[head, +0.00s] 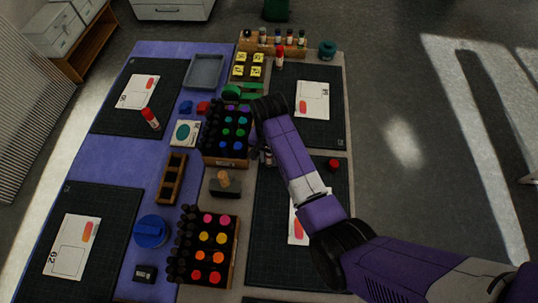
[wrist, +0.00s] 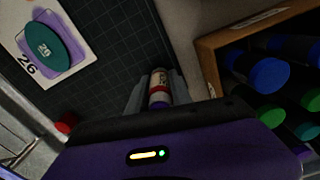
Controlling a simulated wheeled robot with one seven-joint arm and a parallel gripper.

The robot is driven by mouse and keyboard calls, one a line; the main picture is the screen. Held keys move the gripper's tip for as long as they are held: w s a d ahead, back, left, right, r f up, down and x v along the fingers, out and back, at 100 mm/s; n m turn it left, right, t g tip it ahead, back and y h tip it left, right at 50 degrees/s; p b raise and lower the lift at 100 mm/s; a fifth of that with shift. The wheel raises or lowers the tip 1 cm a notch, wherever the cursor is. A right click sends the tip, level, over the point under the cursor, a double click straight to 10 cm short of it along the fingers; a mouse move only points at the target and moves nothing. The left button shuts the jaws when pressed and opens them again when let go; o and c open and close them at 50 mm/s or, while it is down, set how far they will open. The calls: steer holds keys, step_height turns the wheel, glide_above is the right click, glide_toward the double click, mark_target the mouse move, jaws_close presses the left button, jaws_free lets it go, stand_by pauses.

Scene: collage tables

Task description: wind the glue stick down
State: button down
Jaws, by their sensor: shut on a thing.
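My gripper (wrist: 157,92) is shut on a glue stick (wrist: 158,83), with one grey finger on each side of it. The glue stick has a pale printed body, a red band and a purple part at the near end; the rest of it is hidden by my gripper. In the head view, my arm mostly covers my gripper (head: 267,157), beside the upper marker crate. A red cap (head: 333,164) sits apart on the right dark mat; it also shows at the lower left of the wrist view (wrist: 66,123).
A wooden crate of markers (head: 226,162) stands close to my gripper, also at right in the wrist view (wrist: 207,55). A card numbered 26 (wrist: 22,50) bears a teal oval. Other red-and-white sticks are on the left mat (head: 150,118) and near the bottle rack (head: 279,58).

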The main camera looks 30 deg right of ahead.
steer(key=n+p, duration=0.1)
steer(key=n, duration=0.2)
steer(key=shift+s+f, duration=0.15)
steer(key=shift+d+n+p, duration=0.1)
steer(key=shift+n+p, duration=0.45)
steer(key=shift+n, duration=1.45)
steer(key=n, duration=0.3)
steer(key=shift+n, duration=0.4)
steer(key=n, duration=1.4)
steer(key=shift+n, duration=0.3)
steer(key=shift+d, duration=0.1)
